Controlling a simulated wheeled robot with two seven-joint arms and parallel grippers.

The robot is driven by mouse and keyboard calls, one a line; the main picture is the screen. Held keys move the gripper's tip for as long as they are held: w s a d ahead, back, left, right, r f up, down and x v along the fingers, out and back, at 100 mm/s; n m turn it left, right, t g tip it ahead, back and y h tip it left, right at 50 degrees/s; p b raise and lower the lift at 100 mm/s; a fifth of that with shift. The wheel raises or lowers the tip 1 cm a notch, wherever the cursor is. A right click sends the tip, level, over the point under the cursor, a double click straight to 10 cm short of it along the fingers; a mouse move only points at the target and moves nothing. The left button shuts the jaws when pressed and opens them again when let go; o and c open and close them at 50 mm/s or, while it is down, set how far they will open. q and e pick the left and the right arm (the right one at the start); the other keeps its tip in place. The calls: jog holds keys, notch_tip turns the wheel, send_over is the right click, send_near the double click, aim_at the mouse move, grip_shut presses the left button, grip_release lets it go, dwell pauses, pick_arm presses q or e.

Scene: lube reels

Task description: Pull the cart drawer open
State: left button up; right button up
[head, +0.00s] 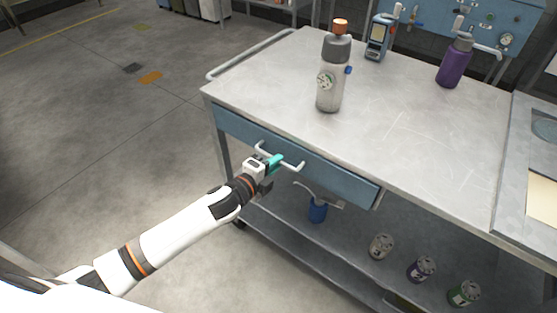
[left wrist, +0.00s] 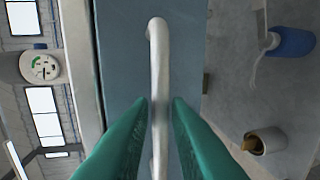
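The cart drawer has a blue front (head: 335,176) below the worktop, with a pale bar handle (head: 292,163). The drawer front looks about flush with the cart, though a small gap is hard to judge. My left gripper (head: 273,163) is at the middle of the handle. In the left wrist view its teal fingertips (left wrist: 160,104) lie close on both sides of the handle (left wrist: 158,50) and appear closed on it. The blue drawer front (left wrist: 120,60) is right behind the bar. My right gripper is in neither view.
On the cart top (head: 400,130) stand a white bottle (head: 330,88) with an orange cap, a purple bottle (head: 455,62) and a blue device (head: 378,38). The lower shelf holds a blue oil can (head: 317,211) and several cans.

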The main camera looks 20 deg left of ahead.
pick_arm(q)
jog(key=shift+x, duration=1.05)
grip_shut()
jog(key=shift+s, duration=0.1)
